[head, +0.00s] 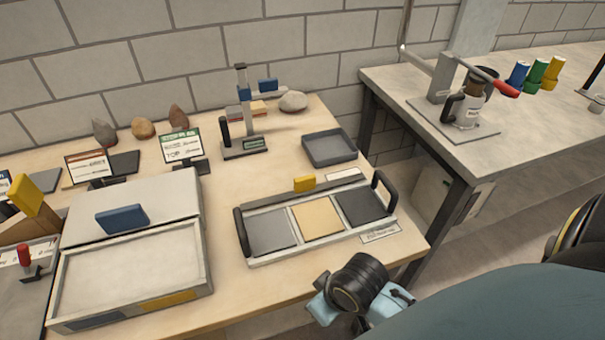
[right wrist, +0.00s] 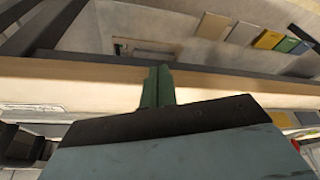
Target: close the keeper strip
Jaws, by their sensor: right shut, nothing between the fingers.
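A light metal frame (head: 272,257) lies on the wooden table and holds a grey, a cream and a dark panel side by side, with a black handle at each end. My left gripper is not in view.
A shallow sand-coloured bed (head: 130,267) with a blue block behind it stands at the left. A grey tray (head: 329,148) and a small stand (head: 245,147) are behind the frame. A grey bench (head: 480,150) stands at the right, across a gap. My right arm crosses the lower right.

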